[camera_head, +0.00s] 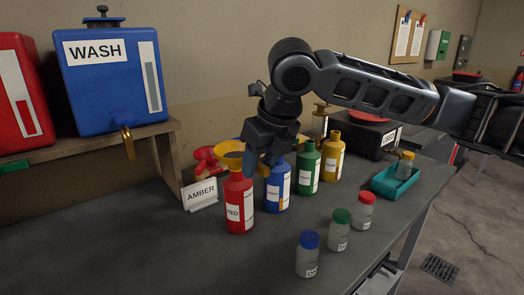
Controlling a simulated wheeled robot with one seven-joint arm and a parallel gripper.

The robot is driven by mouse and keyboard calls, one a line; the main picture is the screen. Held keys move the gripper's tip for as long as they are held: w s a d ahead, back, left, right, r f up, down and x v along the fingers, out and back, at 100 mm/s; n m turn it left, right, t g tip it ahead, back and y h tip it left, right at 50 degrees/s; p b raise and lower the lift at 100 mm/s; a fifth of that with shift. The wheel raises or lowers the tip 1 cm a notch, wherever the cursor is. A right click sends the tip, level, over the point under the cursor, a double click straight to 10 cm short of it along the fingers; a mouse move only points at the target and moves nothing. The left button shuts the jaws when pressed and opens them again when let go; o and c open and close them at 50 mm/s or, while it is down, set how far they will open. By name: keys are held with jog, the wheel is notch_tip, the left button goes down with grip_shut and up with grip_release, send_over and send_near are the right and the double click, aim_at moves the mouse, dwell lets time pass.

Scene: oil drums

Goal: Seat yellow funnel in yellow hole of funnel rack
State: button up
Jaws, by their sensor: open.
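The yellow funnel (228,157) shows just above and left of the red bottle's top; I cannot tell whether it rests in that bottle or stands behind it. My gripper (262,158) points down beside the funnel's right side, open, with its fingers partly dark against the bottles. A red funnel (203,156) stands behind and left of the yellow one, above the AMBER sign. The funnel rack and its yellow hole cannot be made out.
Red (239,204), blue (277,187), green (308,167) and yellow (332,157) bottles stand in a row. The AMBER sign (200,194) is at left. Small capped jars (339,230) stand in front. A teal tray (395,184) is at right. The front left table is clear.

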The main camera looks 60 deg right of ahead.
jog(key=shift+x, duration=2.3)
jog(key=shift+r, duration=0.1)
grip_shut()
jog(key=shift+r+p, duration=0.8)
jog(key=shift+r, duration=0.05)
jog(key=shift+r+p, duration=1.55)
jog(key=shift+r, duration=0.6)
